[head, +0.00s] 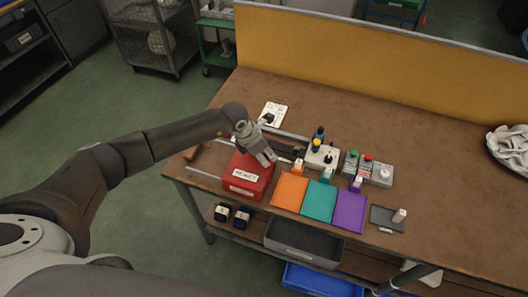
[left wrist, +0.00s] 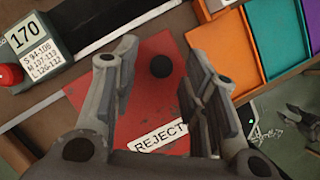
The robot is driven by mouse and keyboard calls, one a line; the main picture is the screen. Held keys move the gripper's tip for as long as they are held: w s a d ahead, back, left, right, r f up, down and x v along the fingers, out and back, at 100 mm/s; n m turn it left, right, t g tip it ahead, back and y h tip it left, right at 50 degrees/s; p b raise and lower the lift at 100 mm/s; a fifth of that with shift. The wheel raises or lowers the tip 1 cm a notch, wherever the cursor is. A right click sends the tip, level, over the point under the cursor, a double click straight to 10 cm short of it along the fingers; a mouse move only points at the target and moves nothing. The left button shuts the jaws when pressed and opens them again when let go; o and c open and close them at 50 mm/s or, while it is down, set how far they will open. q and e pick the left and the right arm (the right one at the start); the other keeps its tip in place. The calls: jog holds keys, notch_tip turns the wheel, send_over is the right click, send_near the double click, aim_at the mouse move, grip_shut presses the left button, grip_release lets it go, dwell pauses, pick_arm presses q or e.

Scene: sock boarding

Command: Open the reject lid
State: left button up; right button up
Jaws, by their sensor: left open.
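The red reject box (head: 245,178) stands at the table's left front edge, with a white "REJECT" label on its front. In the left wrist view its red lid (left wrist: 140,95) lies flat and looks closed, with a round black knob (left wrist: 161,66) on it. My left gripper (head: 270,160) is over the box's right back part in the head view. In the left wrist view its fingers (left wrist: 162,62) are spread, with the knob showing between them. I cannot tell how high the fingertips are above the knob. My right gripper does not show.
Orange (head: 290,190), teal (head: 319,197) and purple (head: 350,211) trays lie to the right of the box. The table's right side is mostly clear.

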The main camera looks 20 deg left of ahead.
pick_arm(q)
jog(key=shift+c, duration=0.5)
grip_shut()
jog(key=a+b, duration=0.5)
jog(key=a, duration=0.7)
jog(key=shift+w+a+b, duration=0.25)
jog(key=shift+a+b, duration=0.05)
jog(key=shift+a, duration=0.05)
jog(key=shift+r, duration=0.1)
jog(key=shift+o, duration=0.5)
grip_release()
